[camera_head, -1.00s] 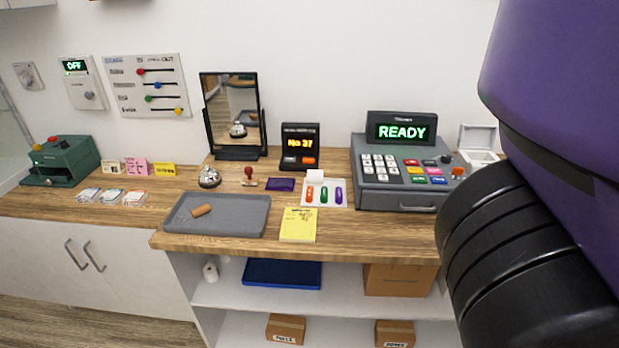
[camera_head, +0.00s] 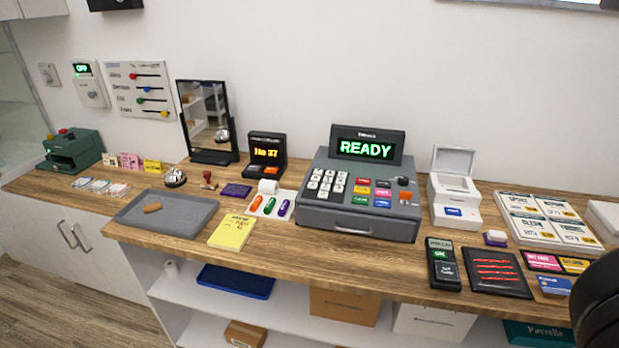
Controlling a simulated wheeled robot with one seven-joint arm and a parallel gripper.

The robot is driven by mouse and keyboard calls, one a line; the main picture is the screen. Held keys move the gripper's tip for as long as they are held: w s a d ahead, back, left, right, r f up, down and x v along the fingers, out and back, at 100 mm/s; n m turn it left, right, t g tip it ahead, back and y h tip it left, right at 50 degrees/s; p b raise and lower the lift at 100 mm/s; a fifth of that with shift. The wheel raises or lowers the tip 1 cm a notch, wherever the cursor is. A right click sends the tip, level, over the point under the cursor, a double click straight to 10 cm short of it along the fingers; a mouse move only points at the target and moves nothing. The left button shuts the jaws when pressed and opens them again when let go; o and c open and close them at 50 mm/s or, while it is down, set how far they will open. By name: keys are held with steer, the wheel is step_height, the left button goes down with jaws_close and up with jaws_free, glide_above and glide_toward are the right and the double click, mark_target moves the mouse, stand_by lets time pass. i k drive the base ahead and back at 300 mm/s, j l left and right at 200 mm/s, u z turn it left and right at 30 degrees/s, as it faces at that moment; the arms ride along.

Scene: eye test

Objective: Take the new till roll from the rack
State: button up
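Another small white object (camera_head: 268,186), also roll-like, stands at the back of a white tray (camera_head: 291,217) that holds orange, green and purple pieces. I cannot tell which of these is the new till roll, and no rack is clearly recognisable. A white printer-like box (camera_head: 456,216) stands open-lidded right of the till (camera_head: 363,218); its inside is not clear. My gripper is not in view; only a dark part of my arm shows at the lower right edge.
The wooden counter (camera_head: 330,262) is crowded. A grey tray (camera_head: 130,212) with a brown piece, a yellow pad (camera_head: 232,232), a card terminal (camera_head: 443,262) and a dark mat (camera_head: 497,290) lie along its front. A mirror (camera_head: 207,157) stands behind.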

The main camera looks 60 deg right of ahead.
mark_target(266, 187)
steer(key=i+j+z, duration=0.15)
steer(key=z, duration=0.35)
steer(key=i+j+z, duration=0.1)
steer(key=z, duration=0.4)
steer(key=j+z, duration=0.25)
steer(key=z, duration=0.2)
steer(key=i+j, duration=0.1)
steer(key=j, duration=0.35)
steer(key=i+j, duration=0.1)
steer(key=j, duration=0.4)
